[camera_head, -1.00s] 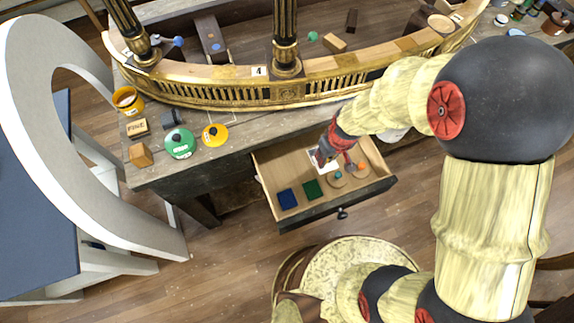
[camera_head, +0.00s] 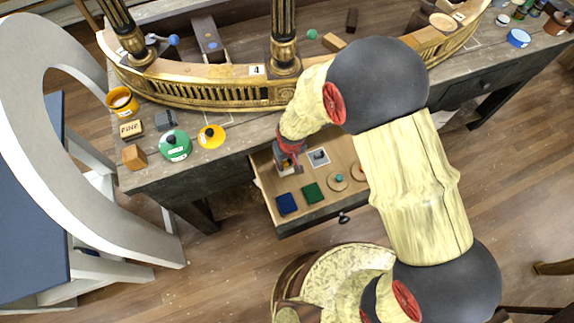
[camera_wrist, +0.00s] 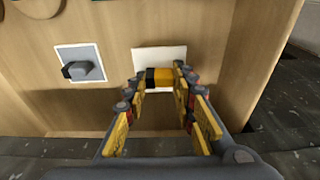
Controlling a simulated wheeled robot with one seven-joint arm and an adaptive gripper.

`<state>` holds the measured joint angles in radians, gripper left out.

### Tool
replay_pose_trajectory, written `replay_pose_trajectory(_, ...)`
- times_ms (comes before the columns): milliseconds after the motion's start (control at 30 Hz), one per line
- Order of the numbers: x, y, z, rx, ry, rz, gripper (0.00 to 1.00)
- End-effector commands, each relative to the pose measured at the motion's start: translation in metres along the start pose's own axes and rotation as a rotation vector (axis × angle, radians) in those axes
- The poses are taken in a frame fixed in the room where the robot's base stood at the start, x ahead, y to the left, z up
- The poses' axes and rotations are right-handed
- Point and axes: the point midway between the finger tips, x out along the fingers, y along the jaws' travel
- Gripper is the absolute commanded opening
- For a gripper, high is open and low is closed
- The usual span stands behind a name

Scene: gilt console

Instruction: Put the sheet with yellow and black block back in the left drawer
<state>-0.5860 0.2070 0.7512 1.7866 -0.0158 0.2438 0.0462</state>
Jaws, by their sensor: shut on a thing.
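The white sheet (camera_wrist: 158,56) with a yellow and black block (camera_wrist: 160,77) shows in the wrist view, inside the open wooden drawer (camera_head: 268,186). My gripper (camera_wrist: 160,80) is shut on the block, with a fingertip on each side of it. In the head view my gripper (camera_head: 287,163) is down at the drawer's back left, and it hides the sheet there. I cannot tell whether the sheet lies flat on the drawer floor or is just above it.
A sheet with a grey block (camera_head: 318,157) lies right of my gripper. A blue square (camera_head: 287,203), a green square (camera_head: 312,193) and round wooden discs (camera_head: 338,182) lie in the drawer. The green pot lid (camera_head: 174,146) and yellow lid (camera_head: 211,137) are on the tabletop.

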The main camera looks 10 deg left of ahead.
Motion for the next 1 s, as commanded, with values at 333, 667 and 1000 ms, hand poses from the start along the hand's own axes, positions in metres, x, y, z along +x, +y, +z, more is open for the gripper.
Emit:
replay_pose_trajectory(333,0.029,0.001,0.005,0.0,-0.001,0.0,0.06)
replay_pose_trajectory(667,0.032,0.001,0.006,0.0,-0.002,0.0,0.31)
replay_pose_trajectory(1000,0.032,0.001,0.006,0.0,-0.002,0.0,0.45)
